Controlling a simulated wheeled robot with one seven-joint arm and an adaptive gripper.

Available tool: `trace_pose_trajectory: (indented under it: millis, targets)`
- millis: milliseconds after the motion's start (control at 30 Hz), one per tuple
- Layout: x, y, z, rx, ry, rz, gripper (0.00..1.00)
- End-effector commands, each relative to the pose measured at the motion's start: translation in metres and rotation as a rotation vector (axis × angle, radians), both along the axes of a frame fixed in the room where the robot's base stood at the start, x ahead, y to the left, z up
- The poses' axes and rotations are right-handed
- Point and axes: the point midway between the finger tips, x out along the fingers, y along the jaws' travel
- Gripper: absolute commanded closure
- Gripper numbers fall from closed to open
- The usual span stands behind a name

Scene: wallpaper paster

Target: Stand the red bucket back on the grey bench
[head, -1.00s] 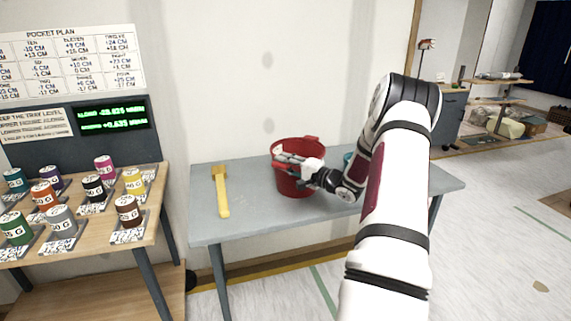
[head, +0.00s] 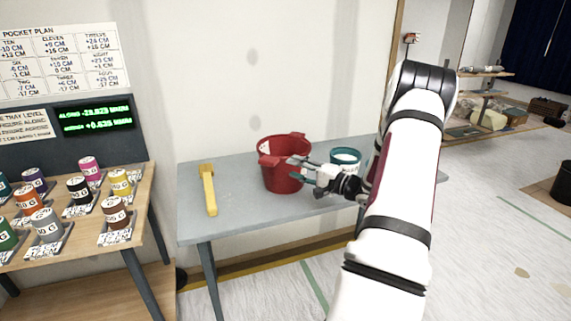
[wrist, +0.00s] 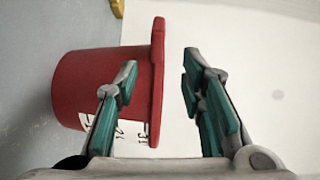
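The red bucket (head: 285,165) stands upright on the grey bench (head: 235,215), between the yellow tool and a teal can. In the wrist view the bucket (wrist: 95,90) lies sideways in the picture, with its rim toward the fingers and a white marked label on its side. My gripper (head: 303,170) is to the right of the bucket near its rim.
A yellow tool (head: 208,189) lies on the bench's left. A teal can with white contents (head: 345,159) stands behind my gripper. A wooden table (head: 138,217) with several labelled weights is at the left.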

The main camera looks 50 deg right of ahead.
Motion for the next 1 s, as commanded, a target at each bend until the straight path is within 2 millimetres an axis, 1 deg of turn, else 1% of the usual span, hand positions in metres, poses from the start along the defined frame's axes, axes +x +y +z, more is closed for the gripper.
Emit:
trace_pose_trajectory:
  millis: [33, 100, 200, 300, 367, 433, 567, 600, 700, 767, 800, 867, 900, 967, 1000]
  targets:
    - [-0.006, -0.001, 0.001, 0.000, 0.001, -0.002, 0.64]
    - [-0.012, -0.001, 0.001, 0.000, 0.000, 0.000, 0.64]
    - [-0.016, 0.000, 0.000, 0.000, -0.001, 0.000, 0.64]
    - [-0.016, 0.000, 0.001, -0.006, 0.004, 0.000, 0.64]
    - [-0.010, 0.002, 0.005, -0.031, 0.020, -0.004, 0.64]
    - [0.004, 0.005, 0.012, -0.094, 0.058, -0.016, 0.64]
    - [0.039, 0.017, 0.033, -0.287, 0.187, -0.059, 0.64]
    - [0.048, 0.022, 0.042, -0.353, 0.232, -0.074, 0.64]
    - [0.066, 0.037, 0.061, -0.506, 0.337, -0.104, 0.64]
    - [0.073, 0.049, 0.075, -0.593, 0.400, -0.118, 0.64]
    - [0.077, 0.059, 0.085, -0.653, 0.445, -0.127, 0.64]
    - [0.079, 0.075, 0.099, -0.739, 0.514, -0.136, 0.64]
    - [0.078, 0.088, 0.109, -0.792, 0.560, -0.139, 0.64]
    - [0.074, 0.108, 0.122, -0.865, 0.630, -0.138, 0.64]
    - [0.069, 0.122, 0.130, -0.909, 0.674, -0.132, 0.64]
